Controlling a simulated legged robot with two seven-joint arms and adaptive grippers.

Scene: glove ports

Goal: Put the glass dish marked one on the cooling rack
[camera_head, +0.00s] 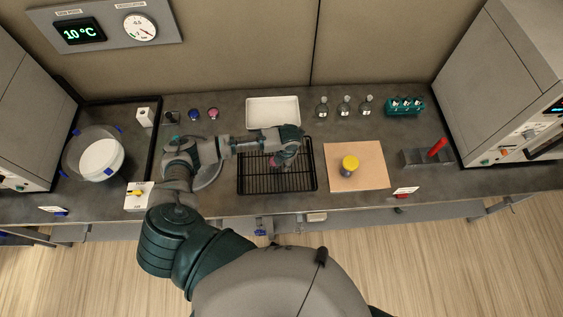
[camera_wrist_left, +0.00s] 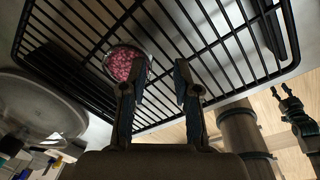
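A small round glass dish with pink grains (camera_wrist_left: 126,64) sits on the black cooling rack (camera_wrist_left: 75,62) in the left wrist view; no number can be read on it. In the head view the dish (camera_head: 274,162) shows small and partly covered by the gripper, over the rack (camera_head: 303,180). My left gripper (camera_wrist_left: 158,82) is open above the rack. Its left finger overlaps the dish's edge in the picture, and the gap between the fingers is empty. My right gripper (camera_wrist_left: 279,92) shows at the right edge of the left wrist view, fingers apart, away from the rack.
A white tray (camera_head: 273,112) stands behind the rack. A tan board (camera_head: 370,178) with a yellow-topped item (camera_head: 350,164) lies to its right. Several bottles and a teal vial holder (camera_head: 404,106) stand at the back. A large glass vessel (camera_head: 70,155) is at left.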

